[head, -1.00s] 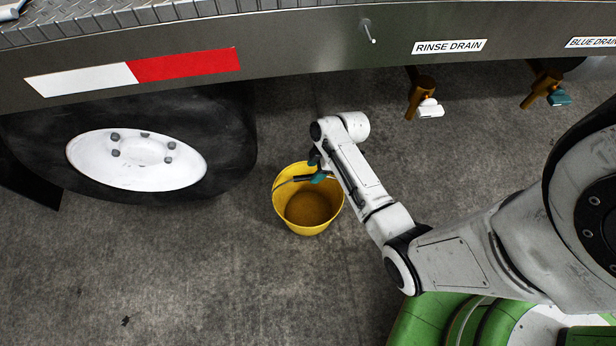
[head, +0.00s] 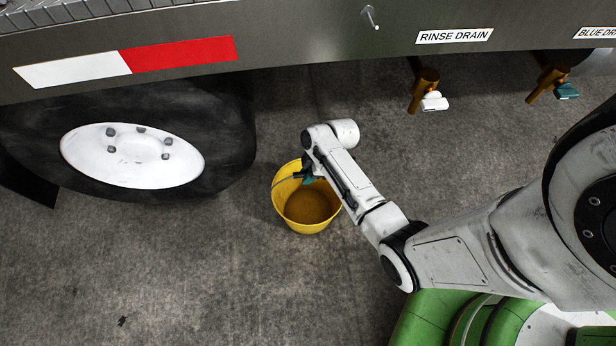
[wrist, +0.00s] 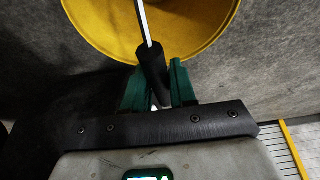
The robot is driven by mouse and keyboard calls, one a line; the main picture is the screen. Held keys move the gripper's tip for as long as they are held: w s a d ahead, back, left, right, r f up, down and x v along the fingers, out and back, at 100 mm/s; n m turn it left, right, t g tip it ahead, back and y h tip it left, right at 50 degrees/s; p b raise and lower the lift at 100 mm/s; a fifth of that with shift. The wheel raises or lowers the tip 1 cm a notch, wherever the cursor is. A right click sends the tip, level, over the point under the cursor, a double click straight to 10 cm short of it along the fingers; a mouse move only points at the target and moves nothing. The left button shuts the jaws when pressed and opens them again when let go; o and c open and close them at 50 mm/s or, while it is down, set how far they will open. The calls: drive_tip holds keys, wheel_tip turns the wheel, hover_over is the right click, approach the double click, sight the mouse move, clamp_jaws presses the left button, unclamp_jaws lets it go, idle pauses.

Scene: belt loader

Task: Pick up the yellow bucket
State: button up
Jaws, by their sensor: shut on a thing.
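The yellow bucket (head: 308,222) is upright and open at the top, between the truck wheel and my arm in the head view. Its inside looks brownish. In the wrist view part of the bucket (wrist: 205,25) shows at the top. My gripper (wrist: 158,85) has teal fingers shut on the dark grip of the bucket's handle (wrist: 150,62). In the head view my gripper (head: 307,177) is at the bucket's upper rim, partly hidden by my arm. I cannot tell whether the bucket's base touches the floor.
A truck wheel (head: 130,155) stands left of the bucket. The truck's metal side (head: 300,45) runs above, with a short peg (head: 370,16). Two brass drain valves (head: 424,90) hang at the upper right. The concrete floor (head: 220,270) in front is clear.

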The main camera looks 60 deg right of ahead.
clamp_jaws()
idle(0.9)
